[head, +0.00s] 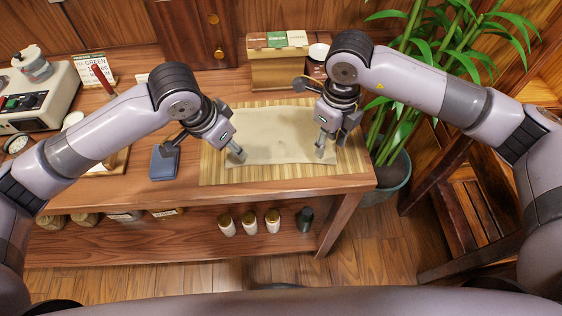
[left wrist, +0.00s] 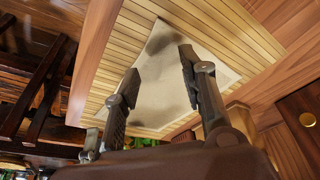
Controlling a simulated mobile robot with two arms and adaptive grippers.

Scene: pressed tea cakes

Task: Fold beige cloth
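The beige cloth (head: 276,138) lies spread flat on a slatted bamboo mat (head: 212,172) on the wooden table. It also shows in the left wrist view (left wrist: 158,95), between and beyond my left fingers. My left gripper (head: 238,156) is over the cloth's left front part; the left wrist view shows its two fingers (left wrist: 158,62) apart with nothing clearly between them. My right gripper (head: 321,152) points down at the cloth's right front part, at or just above it. Its fingers are too small to tell whether they are apart or pinching cloth.
A wooden box with cards (head: 277,66) stands behind the mat. A blue block-like item (head: 164,162) sits left of the mat. A scale-like machine (head: 38,98) is at the far left. A potted bamboo (head: 390,180) stands right of the table. Jars (head: 250,224) stand on the lower shelf.

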